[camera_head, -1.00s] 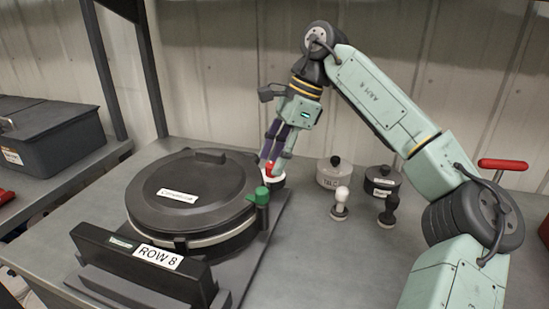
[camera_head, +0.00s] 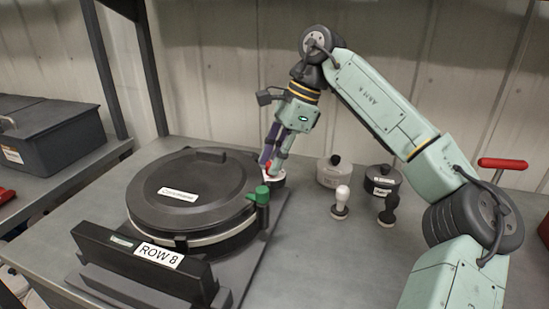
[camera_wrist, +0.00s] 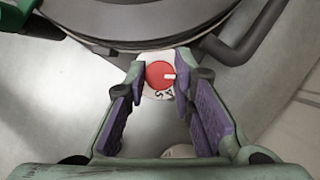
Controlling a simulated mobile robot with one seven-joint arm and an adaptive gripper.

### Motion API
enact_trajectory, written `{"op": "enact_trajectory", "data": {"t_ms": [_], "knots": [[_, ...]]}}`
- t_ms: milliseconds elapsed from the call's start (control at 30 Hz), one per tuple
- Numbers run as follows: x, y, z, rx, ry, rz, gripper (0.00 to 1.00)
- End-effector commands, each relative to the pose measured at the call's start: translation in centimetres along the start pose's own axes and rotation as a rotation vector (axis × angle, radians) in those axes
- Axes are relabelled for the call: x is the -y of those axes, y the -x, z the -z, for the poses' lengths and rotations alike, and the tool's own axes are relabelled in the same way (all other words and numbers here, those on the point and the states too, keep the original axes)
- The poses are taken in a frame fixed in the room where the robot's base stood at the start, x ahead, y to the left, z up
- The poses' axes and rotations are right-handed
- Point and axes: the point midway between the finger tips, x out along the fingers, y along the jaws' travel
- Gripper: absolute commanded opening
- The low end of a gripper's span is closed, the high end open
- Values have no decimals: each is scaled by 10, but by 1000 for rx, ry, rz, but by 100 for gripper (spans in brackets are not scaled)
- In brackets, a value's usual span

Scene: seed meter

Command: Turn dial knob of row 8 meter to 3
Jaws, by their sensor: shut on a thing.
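The row 8 meter is a round black unit with a dark lid (camera_head: 190,190) and a white "ROW 8" label (camera_head: 158,256) on its front bar. My gripper (camera_wrist: 161,73) points down and is shut on the knob, one purple-padded finger on each side. In the head view, my gripper (camera_head: 269,165) is at the meter's back right, and its fingers hide much of the knob.
A white-handled stamp (camera_head: 341,197), a black-handled one (camera_head: 389,205) and two lidded pots (camera_head: 333,172) stand to the right.

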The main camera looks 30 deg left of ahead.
Motion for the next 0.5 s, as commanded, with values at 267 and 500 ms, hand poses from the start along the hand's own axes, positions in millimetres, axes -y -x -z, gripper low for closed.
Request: {"op": "enact_trajectory", "data": {"t_ms": [267, 500], "knots": [[0, 0, 0, 0, -4, 1, 0], [-1, -1, 1, -1, -72, 30, 0]]}}
